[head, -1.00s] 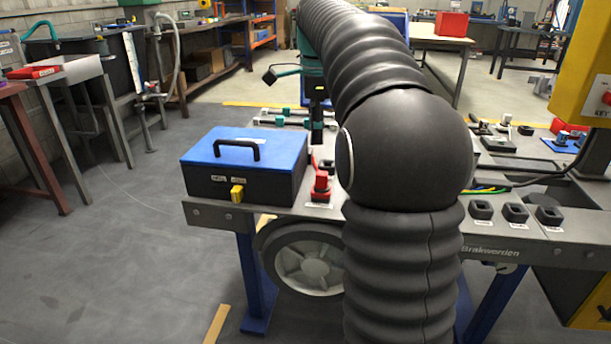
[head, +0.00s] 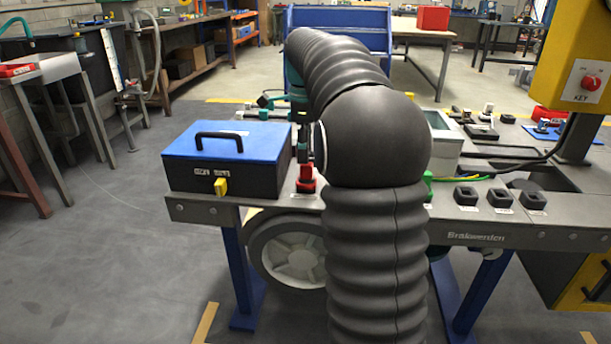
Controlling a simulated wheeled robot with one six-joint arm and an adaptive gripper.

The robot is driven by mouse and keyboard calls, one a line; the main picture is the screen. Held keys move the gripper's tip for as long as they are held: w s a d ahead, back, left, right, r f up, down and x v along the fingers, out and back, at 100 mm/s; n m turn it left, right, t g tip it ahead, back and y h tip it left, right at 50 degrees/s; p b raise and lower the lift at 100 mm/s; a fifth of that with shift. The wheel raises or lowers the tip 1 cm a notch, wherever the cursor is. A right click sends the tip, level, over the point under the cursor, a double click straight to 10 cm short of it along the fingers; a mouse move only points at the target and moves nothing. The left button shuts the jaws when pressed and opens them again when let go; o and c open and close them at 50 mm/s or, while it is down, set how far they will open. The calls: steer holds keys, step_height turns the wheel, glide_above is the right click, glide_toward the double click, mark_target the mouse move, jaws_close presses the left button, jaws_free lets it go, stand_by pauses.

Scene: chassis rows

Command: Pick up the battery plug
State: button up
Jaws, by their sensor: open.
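A box with a blue lid and black handle (head: 240,138) stands at the left end of the bench. A small yellow plug (head: 220,186) sits on its front face, below white labels. A red plug-like part (head: 306,180) stands upright just right of the box; I cannot tell which of the two is the battery plug. My gripper (head: 303,150) points down beside the box's right side, close above or behind the red part. It is open, and nothing shows held in it. My own arm hides part of the bench beside it.
The grey bench (head: 480,236) carries several black sockets (head: 500,197) at its front right. A grey-white box (head: 446,140) stands behind my arm. A yellow post with a red key switch (head: 590,82) rises at the right. The floor at the left is clear.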

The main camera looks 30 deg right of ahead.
mark_target(306, 166)
steer(key=f, duration=0.5)
steer(key=shift+s+d+b, duration=0.15)
steer(key=shift+s+b, duration=0.05)
steer(key=shift+b, duration=0.2)
jaws_close()
